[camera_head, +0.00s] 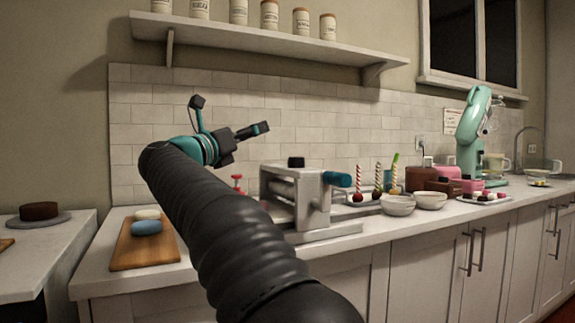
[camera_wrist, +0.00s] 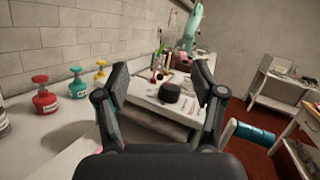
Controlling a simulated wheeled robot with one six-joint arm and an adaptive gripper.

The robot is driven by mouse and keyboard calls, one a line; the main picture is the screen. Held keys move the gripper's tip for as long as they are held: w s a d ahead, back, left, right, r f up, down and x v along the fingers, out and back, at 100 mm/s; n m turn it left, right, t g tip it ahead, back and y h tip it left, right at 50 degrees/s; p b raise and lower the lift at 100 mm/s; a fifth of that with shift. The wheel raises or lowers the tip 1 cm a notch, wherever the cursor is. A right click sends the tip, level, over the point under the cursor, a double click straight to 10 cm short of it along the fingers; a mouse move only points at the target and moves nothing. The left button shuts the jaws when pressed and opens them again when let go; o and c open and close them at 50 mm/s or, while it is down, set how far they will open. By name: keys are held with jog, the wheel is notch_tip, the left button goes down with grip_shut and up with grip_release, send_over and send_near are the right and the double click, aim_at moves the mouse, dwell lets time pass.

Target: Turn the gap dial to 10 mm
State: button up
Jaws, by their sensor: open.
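The gap dial is a black round knob (camera_head: 296,162) on top of a grey roller machine (camera_head: 318,205) on the counter. In the wrist view the dial (camera_wrist: 169,92) shows between my two fingers, farther off. My gripper (camera_head: 231,116) is open and empty, to the left of and higher than the dial in the head view; its spread fingers also show in the wrist view (camera_wrist: 160,68). I see a gap between fingers and dial. The machine's teal crank handle (camera_head: 337,179) sticks out at its right side. Dial markings are too small to read.
A wooden board (camera_head: 143,252) with dough pieces lies on the left. Red (camera_wrist: 44,97), green (camera_wrist: 78,84) and yellow pump bottles stand by the tiled wall. White bowls (camera_head: 398,205), candles and cakes stand right of the machine. A shelf (camera_head: 265,38) hangs above.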

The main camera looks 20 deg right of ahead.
aim_at(291, 161)
notch_tip(291, 161, down, 7)
jog(key=m+g+y, duration=0.1)
jog(key=m+g, duration=0.5)
jog(key=m, duration=0.1)
jog(key=x, duration=0.6)
jog(key=p+x, duration=0.1)
jog(key=x, duration=0.6)
jog(key=shift+s+d+r, duration=0.15)
jog(key=shift+s, duration=0.05)
jog(key=c, duration=1.2)
jog(key=shift+o, duration=0.2)
jog(key=shift+n+t, duration=0.3)
